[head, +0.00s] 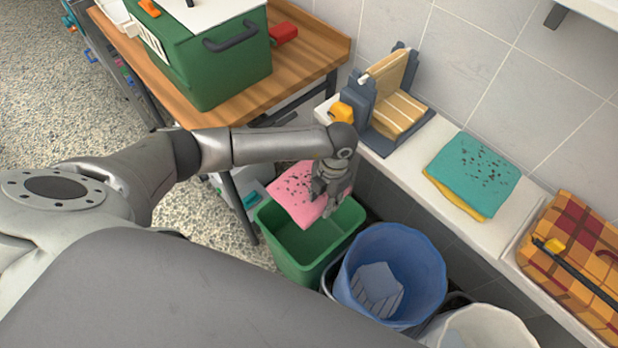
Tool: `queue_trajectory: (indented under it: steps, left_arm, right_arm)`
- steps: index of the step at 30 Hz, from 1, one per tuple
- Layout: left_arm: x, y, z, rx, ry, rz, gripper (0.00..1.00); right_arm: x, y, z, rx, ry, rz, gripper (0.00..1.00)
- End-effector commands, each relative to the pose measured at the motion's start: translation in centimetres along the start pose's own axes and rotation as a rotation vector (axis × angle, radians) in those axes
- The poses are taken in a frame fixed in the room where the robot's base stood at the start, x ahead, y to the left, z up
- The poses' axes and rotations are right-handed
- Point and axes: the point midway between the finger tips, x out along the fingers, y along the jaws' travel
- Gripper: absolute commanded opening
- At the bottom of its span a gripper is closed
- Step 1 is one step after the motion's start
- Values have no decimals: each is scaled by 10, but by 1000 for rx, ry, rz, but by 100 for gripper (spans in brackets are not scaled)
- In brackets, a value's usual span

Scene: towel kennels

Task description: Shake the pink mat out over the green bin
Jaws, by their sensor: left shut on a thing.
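The pink mat (291,194) has dark specks scattered over it. My left gripper (325,198) is shut on its right edge, and the mat hangs over the open top of the green bin (297,251). The bin stands on the floor, and the part of its inside that shows looks empty. The mat and gripper cover the bin's back left rim. The mat's lower side is hidden. My right gripper is not in view.
A wall ledge (400,171) behind holds a speckled teal mat (471,168). A wooden table (310,55) with a green carrier (225,72) stands back left.

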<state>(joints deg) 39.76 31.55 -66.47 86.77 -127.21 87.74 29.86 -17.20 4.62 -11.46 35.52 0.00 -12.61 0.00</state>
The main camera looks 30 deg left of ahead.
Motion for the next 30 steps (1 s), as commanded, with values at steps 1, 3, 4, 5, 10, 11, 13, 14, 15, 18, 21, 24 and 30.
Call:
queue_trajectory:
  steps: [1,3,4,5,10,11,13,14,15,18,21,24,30]
  left_arm:
    - [-33,2,2,4,-19,2,4]
    - [-55,2,-3,3,-14,2,4]
    - [-55,1,-4,1,-9,1,4]
    - [-44,0,-5,-1,-1,0,4]
    - [6,1,4,-2,-8,-1,4]
    - [-6,2,4,0,-14,0,4]
    - [-42,2,0,4,-19,3,4]
    - [-52,2,-2,4,-17,2,4]
    - [-56,2,-4,1,-11,2,4]
    - [-8,-1,-3,-4,8,-1,4]
    - [8,1,3,-2,-6,-1,4]
    - [-38,2,1,4,-21,2,4]
    - [0,-1,-2,-3,7,-1,4]
  right_arm:
    - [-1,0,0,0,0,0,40]
    - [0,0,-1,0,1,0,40]
    - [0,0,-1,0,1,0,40]
    - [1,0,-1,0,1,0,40]
    - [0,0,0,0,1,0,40]
    - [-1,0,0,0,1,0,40]
    - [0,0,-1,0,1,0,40]
    - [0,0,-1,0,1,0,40]
    - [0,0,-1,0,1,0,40]
    - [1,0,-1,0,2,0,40]
    - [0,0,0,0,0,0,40]
    - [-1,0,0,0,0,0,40]
    - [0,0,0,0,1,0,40]
